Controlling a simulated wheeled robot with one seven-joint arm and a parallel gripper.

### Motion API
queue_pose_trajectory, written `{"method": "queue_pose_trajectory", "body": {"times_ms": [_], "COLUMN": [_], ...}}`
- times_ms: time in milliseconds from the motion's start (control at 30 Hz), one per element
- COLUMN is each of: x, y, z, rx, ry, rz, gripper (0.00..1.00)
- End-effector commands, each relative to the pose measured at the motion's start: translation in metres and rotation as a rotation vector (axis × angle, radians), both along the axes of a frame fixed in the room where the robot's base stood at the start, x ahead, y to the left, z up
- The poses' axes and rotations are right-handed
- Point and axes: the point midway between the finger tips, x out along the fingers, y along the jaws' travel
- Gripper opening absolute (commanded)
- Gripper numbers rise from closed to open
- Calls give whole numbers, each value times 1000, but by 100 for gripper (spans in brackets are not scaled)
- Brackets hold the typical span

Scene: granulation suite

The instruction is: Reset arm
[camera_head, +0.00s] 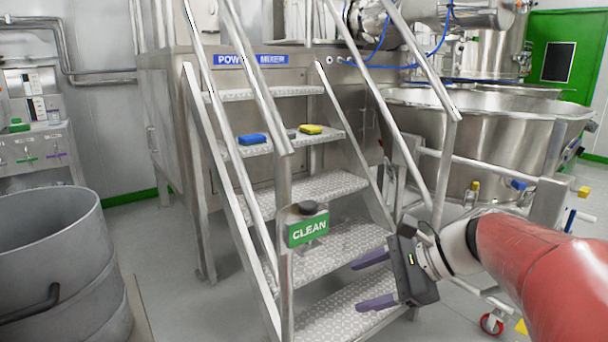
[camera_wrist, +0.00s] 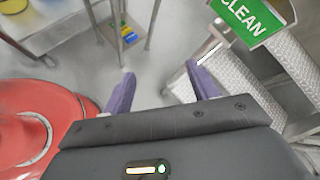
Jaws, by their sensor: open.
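My gripper (camera_head: 374,281) is open and empty in the head view, in front of the lower metal steps. Its two purple fingers point left, one above the other. In the wrist view my gripper (camera_wrist: 157,88) shows its fingers spread with only grey floor between them. A green CLEAN sign (camera_head: 308,230) hangs on the stair rail, left of and above the gripper. The sign (camera_wrist: 252,18) also shows at the top right of the wrist view, apart from the fingers.
Metal stairs (camera_head: 318,188) with handrails stand in the middle. A blue block (camera_head: 252,139) and a yellow block (camera_head: 310,129) lie on an upper step. A large steel drum (camera_head: 60,260) stands at left, a wide steel bowl (camera_head: 475,140) at right. Floor shows left of the stairs.

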Motion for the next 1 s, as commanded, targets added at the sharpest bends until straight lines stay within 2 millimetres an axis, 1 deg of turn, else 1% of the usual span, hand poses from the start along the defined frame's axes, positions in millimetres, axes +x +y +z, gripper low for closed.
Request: {"method": "queue_pose_trajectory", "body": {"times_ms": [33,67,100,167,200,300,400,500,600,700,1000], "x": [-19,-30,-47,-73,-89,-121,-140,-151,-155,-157,-156], "y": [8,11,12,11,7,-8,-24,-35,-42,-44,-45], "z": [-7,-13,-22,-35,-44,-60,-69,-73,-75,-76,-76], "rx": [-101,-172,-278,-447,-561,-821,-1024,-1164,-1243,-1269,-1269], "ry": [-47,-82,-135,-225,-289,-446,-578,-670,-721,-737,-735], "rz": [61,104,172,289,375,589,776,913,992,1021,1021], "gripper": [59,59,59,59,59,59,59,59,59,59,59]}}
